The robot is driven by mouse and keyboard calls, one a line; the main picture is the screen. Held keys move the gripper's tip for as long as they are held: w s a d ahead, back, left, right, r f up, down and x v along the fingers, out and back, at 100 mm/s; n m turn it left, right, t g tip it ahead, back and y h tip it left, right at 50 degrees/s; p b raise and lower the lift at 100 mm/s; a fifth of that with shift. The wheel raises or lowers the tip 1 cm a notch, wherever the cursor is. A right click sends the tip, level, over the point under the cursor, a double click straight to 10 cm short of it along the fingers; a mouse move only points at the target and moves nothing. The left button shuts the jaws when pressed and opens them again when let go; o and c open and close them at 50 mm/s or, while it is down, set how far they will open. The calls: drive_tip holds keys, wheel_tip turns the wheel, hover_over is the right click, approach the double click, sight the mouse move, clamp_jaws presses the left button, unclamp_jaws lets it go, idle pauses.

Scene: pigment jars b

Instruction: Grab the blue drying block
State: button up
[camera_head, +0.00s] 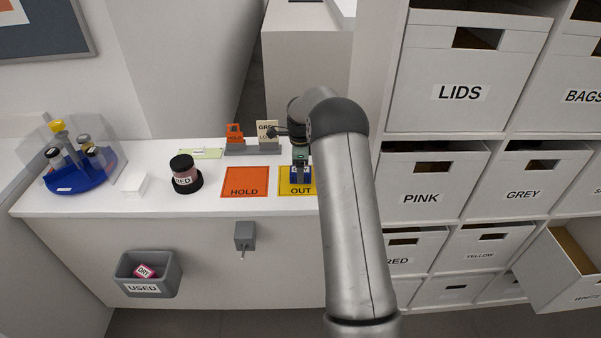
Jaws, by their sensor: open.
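A small dark blue block (300,173) sits on the yellow OUT mat (286,190) on the white counter. Its surface shows paler marks that are too small to read. My gripper (300,163) is open and points down right at the top of the blue block. The fingers are small and partly merge with the block, so I cannot tell whether they touch it. My arm covers the right part of the mat.
An orange HOLD mat (245,181), a jar marked RED (185,173) and a blue rack (80,178) of tubes stand to the left. Card stands (253,148) are behind. A USED bin (147,275) holding a red DRY block (145,271) hangs in front. Labelled drawers (428,180) fill the right.

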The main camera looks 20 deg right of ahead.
drive_tip(key=shift+f, duration=1.05)
drive_tip(key=c, duration=1.1)
drive_tip(key=shift+o, duration=0.2)
